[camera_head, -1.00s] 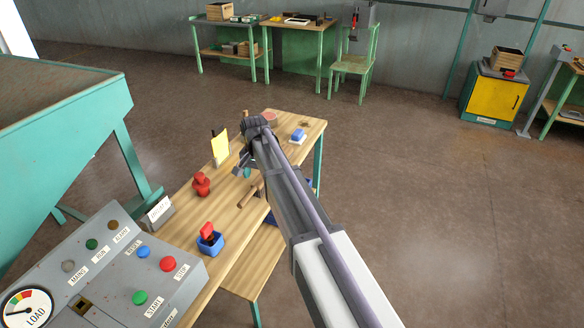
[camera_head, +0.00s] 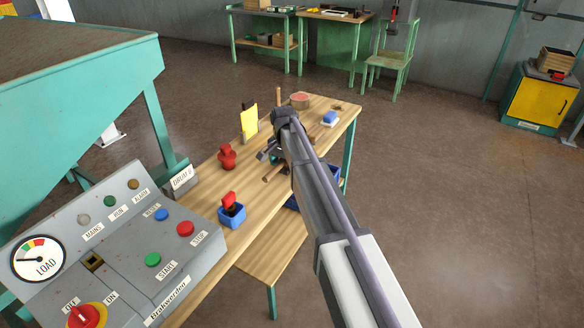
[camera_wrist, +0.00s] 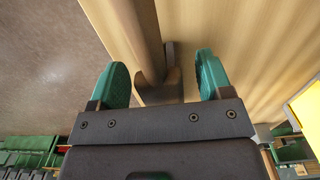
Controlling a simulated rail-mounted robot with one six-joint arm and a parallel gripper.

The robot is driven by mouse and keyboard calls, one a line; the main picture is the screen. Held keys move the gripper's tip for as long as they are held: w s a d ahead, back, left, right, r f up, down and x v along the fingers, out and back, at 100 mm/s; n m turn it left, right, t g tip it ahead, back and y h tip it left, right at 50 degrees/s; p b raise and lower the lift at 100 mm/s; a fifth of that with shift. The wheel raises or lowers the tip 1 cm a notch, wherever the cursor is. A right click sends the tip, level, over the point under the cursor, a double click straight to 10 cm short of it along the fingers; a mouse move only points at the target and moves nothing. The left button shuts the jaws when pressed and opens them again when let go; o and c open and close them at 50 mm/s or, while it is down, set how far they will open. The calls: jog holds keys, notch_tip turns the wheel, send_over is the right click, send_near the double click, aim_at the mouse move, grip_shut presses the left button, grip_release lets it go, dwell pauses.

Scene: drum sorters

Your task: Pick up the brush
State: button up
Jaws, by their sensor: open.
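A brown wooden object, which looks like the brush (camera_head: 273,173), lies on the wooden bench near its right edge. The head view shows only part of it beside my gripper (camera_head: 270,157); my arm covers the area behind. In the wrist view a brown wooden piece with a dark narrow part, apparently the same brush (camera_wrist: 158,92), shows between the two teal fingers of my gripper (camera_wrist: 163,64). The fingers are open and apart, one on each side of it. I cannot tell its height gap from the fingers.
The bench (camera_head: 245,205) also holds a red pot (camera_head: 227,157), a blue box (camera_head: 231,214) with a red item, a yellow card (camera_head: 249,121), a blue-and-white item (camera_head: 329,119) and a round tin (camera_head: 300,101). A control panel (camera_head: 120,255) stands at the near left.

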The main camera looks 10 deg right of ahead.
jog(key=shift+f, duration=0.95)
jog(key=shift+r, duration=0.25)
jog(key=c, duration=1.1)
